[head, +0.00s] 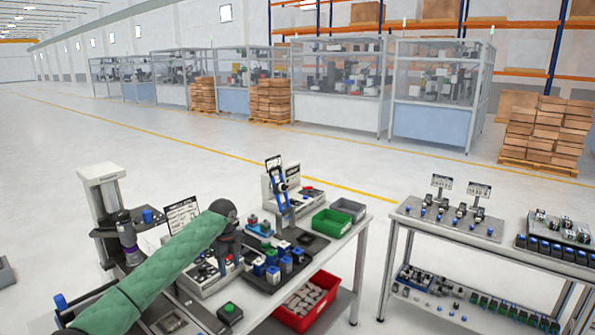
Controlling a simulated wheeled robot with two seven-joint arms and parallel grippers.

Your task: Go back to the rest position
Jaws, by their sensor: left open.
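My left arm, in a green sleeve, reaches in from the lower left over the workbench (337,248). My left gripper (222,268) is dark, hangs down from the arm's end and is open. It is over the near-left part of the bench, beside a grey device. No held object shows in it. The gap between its fingers is small and hard to make out. My right gripper is not in view.
Blue, black and white blocks (272,274) stand right of the gripper. Behind are a green bin (332,222) and a grey bin (348,209). A red bin (306,303) sits below. A grey press column (102,205) stands left. A second table (455,229) is right; open floor lies beyond.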

